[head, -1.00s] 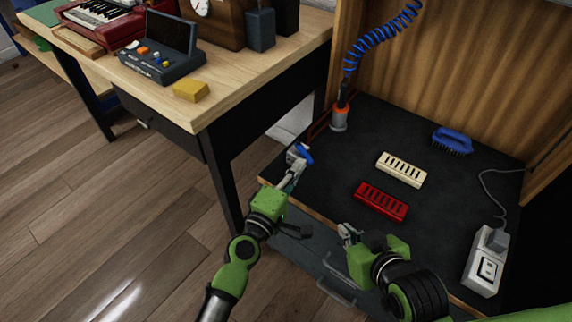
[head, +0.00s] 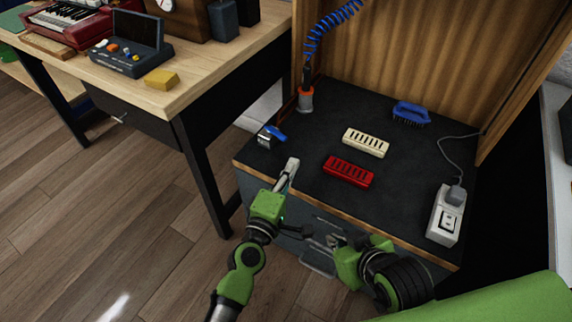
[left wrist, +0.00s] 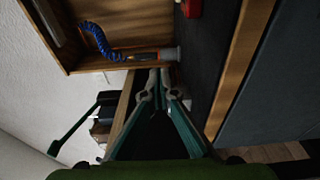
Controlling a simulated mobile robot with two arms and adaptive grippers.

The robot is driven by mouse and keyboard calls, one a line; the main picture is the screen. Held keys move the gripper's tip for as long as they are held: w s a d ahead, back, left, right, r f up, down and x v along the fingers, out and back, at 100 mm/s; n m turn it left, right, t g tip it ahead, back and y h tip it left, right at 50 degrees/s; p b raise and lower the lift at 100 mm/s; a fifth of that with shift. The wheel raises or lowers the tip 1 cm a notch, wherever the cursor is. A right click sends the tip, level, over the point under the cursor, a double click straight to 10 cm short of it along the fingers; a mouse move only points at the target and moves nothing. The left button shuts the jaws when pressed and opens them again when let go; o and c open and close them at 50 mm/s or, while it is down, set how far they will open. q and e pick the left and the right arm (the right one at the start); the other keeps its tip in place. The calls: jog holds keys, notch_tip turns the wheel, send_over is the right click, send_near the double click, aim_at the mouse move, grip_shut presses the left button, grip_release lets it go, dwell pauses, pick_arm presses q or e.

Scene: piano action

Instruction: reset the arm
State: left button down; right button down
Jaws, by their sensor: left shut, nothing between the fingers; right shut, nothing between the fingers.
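My left gripper (head: 292,164) is shut and empty at the front left edge of the black bench top (head: 310,140). It is apart from a small blue-and-silver thing (head: 270,137) lying at the bench's left corner. In the left wrist view the left gripper's fingers (left wrist: 156,84) are closed together, with nothing between them. My right gripper (head: 322,241) is shut and empty in front of the bench's front edge, lower than the top.
On the bench are a red slotted block (head: 349,172), a cream slotted block (head: 365,143), a blue brush (head: 410,114), a power strip (head: 444,218) and an orange-collared holder (head: 306,99) under a blue coiled hose (head: 331,27). A wooden desk (head: 200,85) stands left.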

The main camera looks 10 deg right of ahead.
pick_arm(q)
jog(key=shift+s+d, duration=0.3)
jog(key=shift+s, duration=0.35)
pick_arm(e)
jog(key=shift+s+d+f, duration=0.1)
jog(key=shift+s+d, duration=0.1)
jog(key=shift+s, duration=0.45)
pick_arm(q)
jog(key=shift+w, duration=0.1)
pick_arm(e)
jog(key=shift+w, duration=0.2)
pick_arm(q)
jog(key=shift+a, duration=0.1)
